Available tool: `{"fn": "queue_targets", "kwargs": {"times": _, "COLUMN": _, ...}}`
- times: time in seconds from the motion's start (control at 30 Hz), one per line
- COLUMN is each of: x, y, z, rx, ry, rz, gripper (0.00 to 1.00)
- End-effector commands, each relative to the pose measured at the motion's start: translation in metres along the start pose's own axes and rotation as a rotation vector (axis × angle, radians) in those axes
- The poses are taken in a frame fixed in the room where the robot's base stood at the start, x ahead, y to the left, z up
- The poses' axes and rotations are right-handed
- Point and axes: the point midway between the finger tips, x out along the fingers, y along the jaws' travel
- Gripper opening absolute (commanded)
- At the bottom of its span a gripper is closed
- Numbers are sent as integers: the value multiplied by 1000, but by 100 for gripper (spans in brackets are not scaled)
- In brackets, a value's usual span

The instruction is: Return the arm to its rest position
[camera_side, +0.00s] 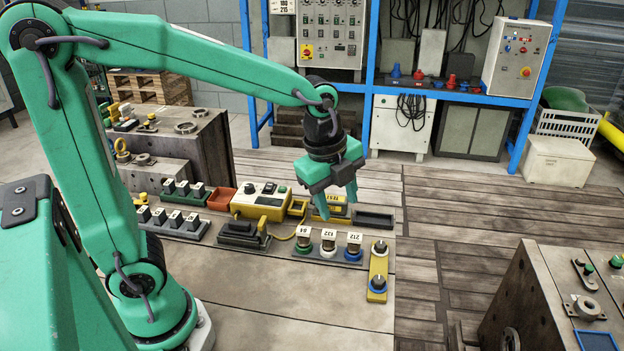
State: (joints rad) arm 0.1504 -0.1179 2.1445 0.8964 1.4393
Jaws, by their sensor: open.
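My green arm reaches from the left side of the camera_side view over the work table (290,310). My gripper (337,205) hangs from its end, pointing down. Its two green fingers are apart, with nothing seen between them. I cannot tell the exact height of the fingertips over the table.
A yellow plate with two knobs (378,272) lies at the table's right edge. A black tray (374,219), a red tray (222,198) and a black device (242,235) lie nearby. A metal mould block (535,295) stands front right. The table's front is clear.

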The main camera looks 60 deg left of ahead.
Motion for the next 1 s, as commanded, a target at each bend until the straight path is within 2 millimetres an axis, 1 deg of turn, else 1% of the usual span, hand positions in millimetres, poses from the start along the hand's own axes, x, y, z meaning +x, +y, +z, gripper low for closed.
{"fn": "queue_targets", "kwargs": {"times": 0.03, "x": -7, "y": 5, "z": 4, "rx": -76, "ry": 1, "rz": -17, "gripper": 47}}
{"fn": "queue_targets", "kwargs": {"times": 0.2, "x": -24, "y": 23, "z": 14, "rx": -341, "ry": 10, "rz": -63, "gripper": 47}}
{"fn": "queue_targets", "kwargs": {"times": 0.5, "x": -48, "y": 56, "z": 30, "rx": -806, "ry": 50, "rz": -141, "gripper": 47}}
{"fn": "queue_targets", "kwargs": {"times": 0.8, "x": -62, "y": 90, "z": 42, "rx": -1262, "ry": 123, "rz": -210, "gripper": 47}}
{"fn": "queue_targets", "kwargs": {"times": 1.0, "x": -65, "y": 107, "z": 47, "rx": -1483, "ry": 170, "rz": -236, "gripper": 47}}
